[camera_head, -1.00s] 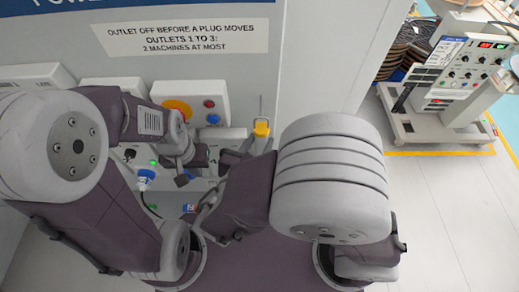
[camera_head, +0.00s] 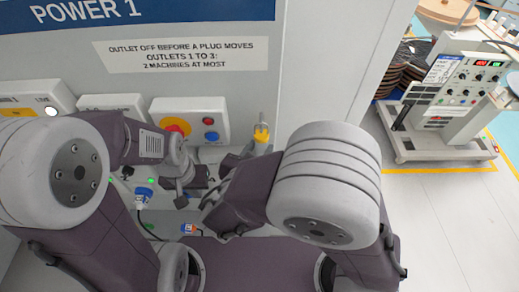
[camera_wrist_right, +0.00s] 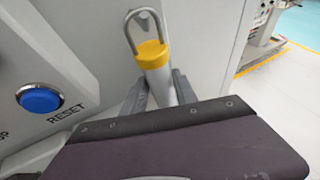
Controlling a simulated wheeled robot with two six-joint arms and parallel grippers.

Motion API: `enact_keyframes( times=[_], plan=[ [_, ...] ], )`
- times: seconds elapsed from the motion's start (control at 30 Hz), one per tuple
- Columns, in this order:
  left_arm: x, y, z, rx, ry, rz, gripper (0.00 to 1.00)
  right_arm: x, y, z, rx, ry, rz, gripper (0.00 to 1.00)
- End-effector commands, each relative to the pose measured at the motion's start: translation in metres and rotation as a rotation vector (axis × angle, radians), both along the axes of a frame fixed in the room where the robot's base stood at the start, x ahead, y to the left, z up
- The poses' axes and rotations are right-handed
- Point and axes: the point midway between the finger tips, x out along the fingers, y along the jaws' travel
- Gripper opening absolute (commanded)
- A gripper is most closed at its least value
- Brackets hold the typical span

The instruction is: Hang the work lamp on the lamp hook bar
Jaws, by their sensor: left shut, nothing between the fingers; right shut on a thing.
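The work lamp (camera_head: 261,133) has a yellow cap and a wire loop on top. My right gripper (camera_head: 250,151) is shut on its body and holds it roughly upright in front of the grey panel. In the right wrist view the lamp (camera_wrist_right: 152,57) shows its grey body between the fingers (camera_wrist_right: 160,88). Its loop overlaps a small light fitting (camera_wrist_right: 143,18) on the panel; I cannot tell whether they touch or whether this is the lamp hook bar. My left gripper (camera_head: 187,190) is shut and empty, low by the outlets.
Control boxes line the panel; one has a red knob on yellow (camera_head: 176,128). A blue plug (camera_head: 143,195) with a cable sits low on the left. A reset button (camera_wrist_right: 40,99) is left of the lamp. A machine on a cart (camera_head: 450,100) stands at right, with clear floor before it.

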Motion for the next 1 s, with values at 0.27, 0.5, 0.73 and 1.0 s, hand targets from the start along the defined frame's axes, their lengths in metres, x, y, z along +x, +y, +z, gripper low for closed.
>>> enact_keyframes(
  times=[0.27, 0.5, 0.73, 1.0],
  plan=[
    [0.000, 0.000, 0.000, 0.000, 0.000, 0.000, 0.00, 0.000, 0.000, 0.001, 0.000, -0.002, 0.000, 0.00],
    [0.000, 0.000, 0.000, 0.000, 0.000, 0.000, 0.00, 0.000, 0.000, 0.001, 0.001, -0.001, 0.000, 0.60],
    [0.000, 0.000, 0.000, 0.000, 0.000, 0.000, 0.00, 0.000, 0.000, 0.000, 0.000, 0.000, 0.000, 0.60],
    [0.000, 0.000, -0.006, 0.000, 0.000, 0.000, 0.00, -0.024, 0.009, 0.009, 0.005, 0.000, 0.006, 0.60]
  ],
)
